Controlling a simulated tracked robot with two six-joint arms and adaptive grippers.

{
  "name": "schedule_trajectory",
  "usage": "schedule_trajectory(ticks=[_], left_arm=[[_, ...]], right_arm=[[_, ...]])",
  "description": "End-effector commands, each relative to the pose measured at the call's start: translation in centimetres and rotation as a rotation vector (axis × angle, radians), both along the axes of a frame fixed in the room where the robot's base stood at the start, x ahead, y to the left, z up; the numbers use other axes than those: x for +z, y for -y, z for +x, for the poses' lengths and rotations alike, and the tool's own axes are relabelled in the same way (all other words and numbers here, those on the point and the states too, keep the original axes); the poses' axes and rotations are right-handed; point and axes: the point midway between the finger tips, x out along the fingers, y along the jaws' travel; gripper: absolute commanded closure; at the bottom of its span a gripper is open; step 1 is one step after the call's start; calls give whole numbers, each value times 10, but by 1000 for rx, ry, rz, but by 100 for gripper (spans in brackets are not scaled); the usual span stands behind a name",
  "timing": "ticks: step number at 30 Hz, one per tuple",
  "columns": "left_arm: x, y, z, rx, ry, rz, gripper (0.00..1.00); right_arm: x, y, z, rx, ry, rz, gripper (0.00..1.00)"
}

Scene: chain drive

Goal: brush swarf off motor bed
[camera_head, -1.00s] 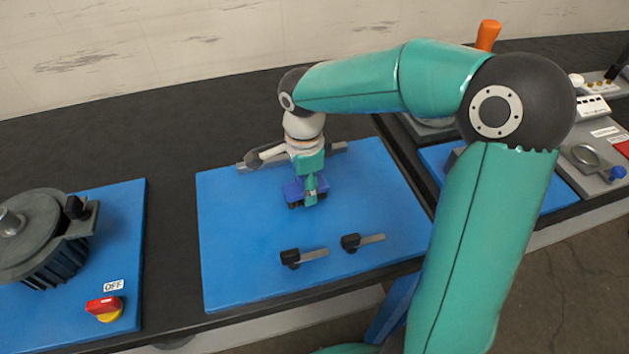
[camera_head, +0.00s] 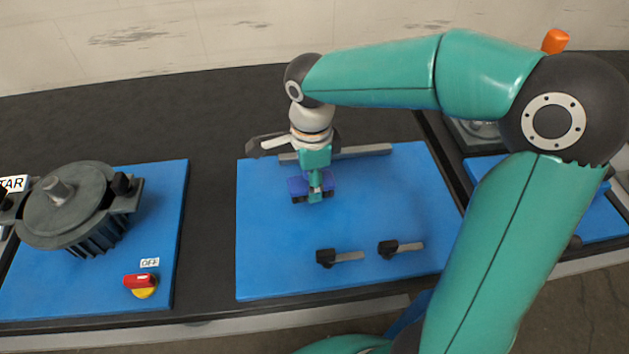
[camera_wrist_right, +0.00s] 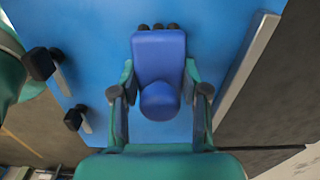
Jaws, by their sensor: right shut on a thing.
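The blue motor bed plate (camera_head: 270,250) lies in the middle of the bench in the head view. A grey rail (camera_head: 365,152) runs along its far edge. My right gripper (camera_head: 314,190) points down over the far left part of the plate, just in front of the rail. It is shut on a blue brush (camera_head: 296,187), which has dark bristles underneath. In the right wrist view the brush (camera_wrist_right: 160,60) sits between the two fingers of the gripper (camera_wrist_right: 160,97). I cannot tell whether the bristles touch the plate. I cannot make out any swarf. My left gripper is out of view.
Two black-and-grey clamp levers (camera_head: 340,257) (camera_head: 400,247) lie near the plate's front edge. A dark motor (camera_head: 72,207) stands on another blue plate at left, with a red-and-yellow switch (camera_head: 140,284) marked OFF. An orange part (camera_head: 555,41) shows at the far right.

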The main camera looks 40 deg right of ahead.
Motion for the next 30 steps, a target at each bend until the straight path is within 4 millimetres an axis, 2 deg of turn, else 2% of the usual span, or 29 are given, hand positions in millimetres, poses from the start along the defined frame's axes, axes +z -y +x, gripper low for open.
schedule_trajectory(ticks=[1, 15, 30], left_arm=[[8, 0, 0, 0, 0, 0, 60], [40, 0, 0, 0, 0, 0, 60], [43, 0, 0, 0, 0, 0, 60]], right_arm=[[8, 0, 0, 0, -2, 0, 87], [49, 0, 0, 1, -2, 0, 87], [54, 0, 0, 1, -2, 0, 87]])
